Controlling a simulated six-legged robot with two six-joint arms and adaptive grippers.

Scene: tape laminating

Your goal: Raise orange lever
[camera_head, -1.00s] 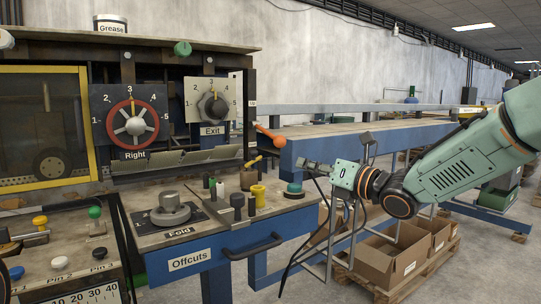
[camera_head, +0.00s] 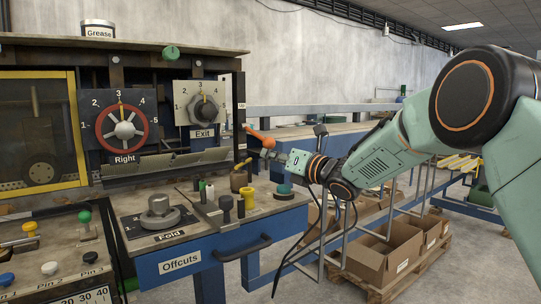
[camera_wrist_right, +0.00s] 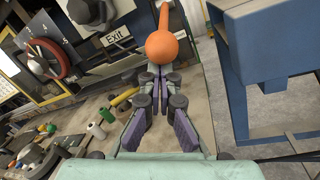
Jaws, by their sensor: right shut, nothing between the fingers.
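The orange lever (camera_head: 260,137) sticks out from the right post of the machine, beside the Exit dial. Its shaft slopes down to the right and ends in a round knob. In the right wrist view its ball knob (camera_wrist_right: 168,46) is just beyond my fingertips. My right gripper (camera_head: 271,154) is just below the knob in the head view; it also shows in the wrist view (camera_wrist_right: 161,76). Its fingers meet at the tips with nothing between them. I cannot tell whether they touch the knob. My left gripper is not in view.
The Exit dial (camera_head: 203,109) and red Right dial (camera_head: 124,130) are left of the lever. Several small knobs and a yellow spool (camera_head: 247,198) stand on the bench below. A blue beam (camera_wrist_right: 277,75) is close on the right. Cardboard boxes (camera_head: 385,262) stand on a pallet.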

